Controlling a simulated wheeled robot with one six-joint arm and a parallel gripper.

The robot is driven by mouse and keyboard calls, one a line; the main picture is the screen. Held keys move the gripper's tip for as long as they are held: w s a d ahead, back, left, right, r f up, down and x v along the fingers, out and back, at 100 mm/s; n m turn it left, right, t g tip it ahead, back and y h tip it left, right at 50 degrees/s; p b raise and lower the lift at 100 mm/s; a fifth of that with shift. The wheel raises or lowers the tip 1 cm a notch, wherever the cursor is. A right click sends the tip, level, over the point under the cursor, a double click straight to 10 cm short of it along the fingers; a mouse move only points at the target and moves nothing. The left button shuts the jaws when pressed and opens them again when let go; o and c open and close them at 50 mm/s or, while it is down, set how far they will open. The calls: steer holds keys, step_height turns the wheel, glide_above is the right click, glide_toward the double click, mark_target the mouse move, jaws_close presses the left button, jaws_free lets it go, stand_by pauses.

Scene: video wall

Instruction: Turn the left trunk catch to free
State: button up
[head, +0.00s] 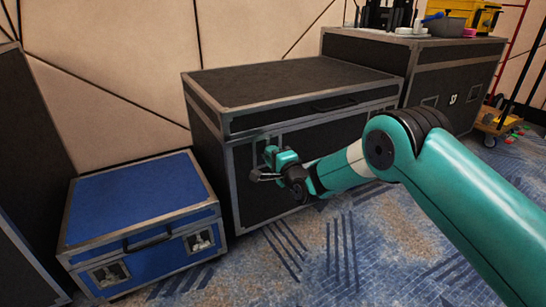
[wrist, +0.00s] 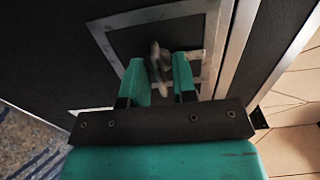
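The black trunk (head: 290,80) with metal edges stands in the middle of the head view, its lid down. In the wrist view its left catch, a grey metal turn-handle (wrist: 157,62), sits in a recessed plate (wrist: 98,28) with a bright metal frame. The handle looks tilted slightly from the plate's long direction. My gripper (head: 264,165) is at the trunk's front left in the head view and hides most of the catch there. In the wrist view my gripper (wrist: 160,78) has its fingers apart on either side of the handle; I cannot tell whether they touch it.
A blue case (head: 140,195) with two front latches stands on the floor left of the trunk. Another black case (head: 450,75) stands behind right, with a yellow toolbox (head: 470,14) and small items on top. Patterned carpet (head: 350,250) lies open in front.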

steer(key=shift+n, duration=0.4)
steer(key=n+p, duration=0.1)
steer(key=n, duration=0.2)
steer(key=shift+n, duration=0.4)
steer(key=n, duration=1.3)
steer(key=shift+n, duration=0.3)
steer(key=o, duration=0.6)
steer(key=shift+d, duration=0.1)
